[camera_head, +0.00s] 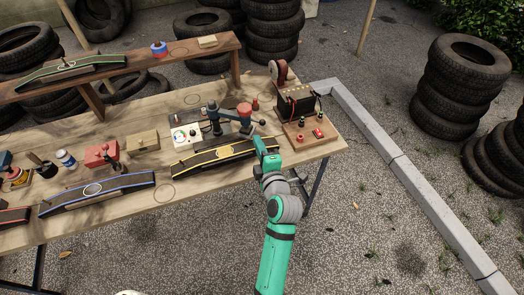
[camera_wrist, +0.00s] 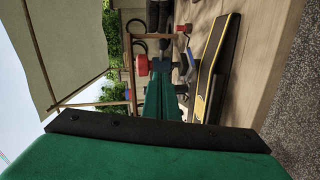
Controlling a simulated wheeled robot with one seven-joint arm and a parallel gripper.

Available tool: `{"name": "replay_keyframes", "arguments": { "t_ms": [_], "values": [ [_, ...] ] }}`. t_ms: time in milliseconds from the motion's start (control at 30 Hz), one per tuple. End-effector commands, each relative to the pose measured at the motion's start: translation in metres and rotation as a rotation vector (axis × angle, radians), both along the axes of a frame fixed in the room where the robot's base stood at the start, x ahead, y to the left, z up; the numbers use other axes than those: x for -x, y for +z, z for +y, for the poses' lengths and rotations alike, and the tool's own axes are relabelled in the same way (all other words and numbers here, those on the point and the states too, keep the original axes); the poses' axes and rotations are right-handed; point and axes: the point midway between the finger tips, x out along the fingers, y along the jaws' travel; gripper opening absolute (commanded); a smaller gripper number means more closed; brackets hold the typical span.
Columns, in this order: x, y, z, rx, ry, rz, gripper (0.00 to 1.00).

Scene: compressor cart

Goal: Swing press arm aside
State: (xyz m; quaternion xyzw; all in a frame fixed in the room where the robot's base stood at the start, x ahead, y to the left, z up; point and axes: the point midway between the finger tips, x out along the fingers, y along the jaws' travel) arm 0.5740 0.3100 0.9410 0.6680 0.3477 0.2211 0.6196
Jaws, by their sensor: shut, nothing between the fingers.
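The press arm (camera_head: 226,114) is a grey bar that runs from a dark post with a round knob on the left to a red block (camera_head: 244,109) at its right end. A dark handle with a ball end sticks out to the right near the red block. My gripper (camera_head: 259,140) is shut and empty, just in front of and below this handle. I cannot tell whether it touches it. In the wrist view, my green fingers (camera_wrist: 163,100) point at the press, with its red block (camera_wrist: 141,65) just past their tips.
A black ramp with yellow edging (camera_head: 225,157) lies in front of the press, below my gripper. A board with a black battery box (camera_head: 295,101) and red knobs is to the right.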

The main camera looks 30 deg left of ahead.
Motion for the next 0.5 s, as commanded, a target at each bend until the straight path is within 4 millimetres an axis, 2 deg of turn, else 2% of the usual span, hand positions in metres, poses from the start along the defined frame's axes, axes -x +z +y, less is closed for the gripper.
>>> {"name": "replay_keyframes", "arguments": {
  "t_ms": [200, 333, 500],
  "values": [
    [-0.028, -0.005, 0.028, -0.001, 0.000, -0.001, 0.00],
    [-0.046, -0.008, 0.027, -0.001, 0.000, 0.000, 0.00],
    [-0.059, -0.011, 0.027, -0.001, 0.000, 0.001, 0.00]
  ]
}}
